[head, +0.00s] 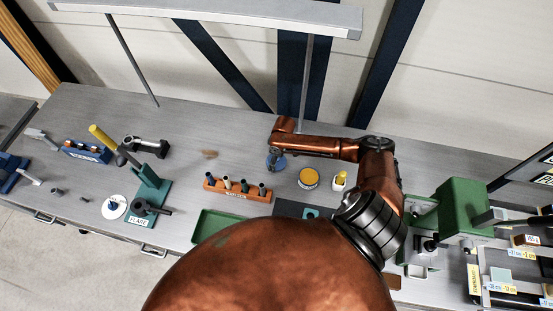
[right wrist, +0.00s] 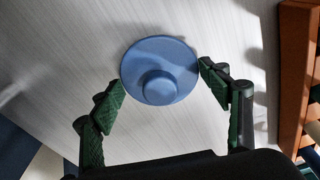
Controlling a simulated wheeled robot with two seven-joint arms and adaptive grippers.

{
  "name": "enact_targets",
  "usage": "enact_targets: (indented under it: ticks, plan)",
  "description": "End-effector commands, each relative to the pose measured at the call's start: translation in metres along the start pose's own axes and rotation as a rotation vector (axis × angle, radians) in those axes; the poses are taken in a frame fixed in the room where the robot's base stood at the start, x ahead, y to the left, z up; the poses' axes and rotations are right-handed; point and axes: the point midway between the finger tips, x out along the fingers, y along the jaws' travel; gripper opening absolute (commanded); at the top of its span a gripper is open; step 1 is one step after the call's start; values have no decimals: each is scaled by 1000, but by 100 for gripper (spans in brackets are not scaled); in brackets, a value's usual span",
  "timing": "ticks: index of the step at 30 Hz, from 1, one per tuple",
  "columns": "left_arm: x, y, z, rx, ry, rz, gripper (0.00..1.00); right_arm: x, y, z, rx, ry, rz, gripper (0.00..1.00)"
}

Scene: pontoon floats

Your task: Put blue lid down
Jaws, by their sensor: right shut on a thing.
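The blue lid (head: 280,164) is a round disc with a raised round knob, on the grey bench side of the orange rack in the head view. It fills the middle of the right wrist view (right wrist: 160,70), knob towards the camera. My right gripper (head: 276,154) is over it, with its green-padded fingers (right wrist: 161,88) at either side of the rim, shut on the lid. The lid is close to the bench top; I cannot tell whether it touches. The gripper covers part of the lid in the head view. My left gripper is not in view.
An orange rack (head: 238,194) with several pegs stands just left and in front. A yellow-topped round container (head: 308,179) and a small white item with a yellow top (head: 340,180) stand to the right. A green tray (head: 212,225) lies in front. Bench behind the lid is clear.

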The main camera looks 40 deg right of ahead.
Motion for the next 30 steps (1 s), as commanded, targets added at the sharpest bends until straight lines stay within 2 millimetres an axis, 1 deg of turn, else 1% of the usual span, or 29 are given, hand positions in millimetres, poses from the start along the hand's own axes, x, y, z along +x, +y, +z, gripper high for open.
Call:
enact_targets:
  ticks: [6,7,14,24,26,29,30]
  plan:
    - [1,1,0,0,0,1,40,3,0,0,1,0,-1,46]
    - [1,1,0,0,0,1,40,4,0,0,1,0,-1,71]
    - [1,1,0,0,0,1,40,3,0,0,1,0,-1,86]
    - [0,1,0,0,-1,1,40,0,0,0,0,1,0,87]
    - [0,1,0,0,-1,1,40,-4,1,-1,0,2,1,87]
    - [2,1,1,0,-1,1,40,-17,1,-1,0,3,0,87]
    - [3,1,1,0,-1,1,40,-24,1,0,0,2,1,87]
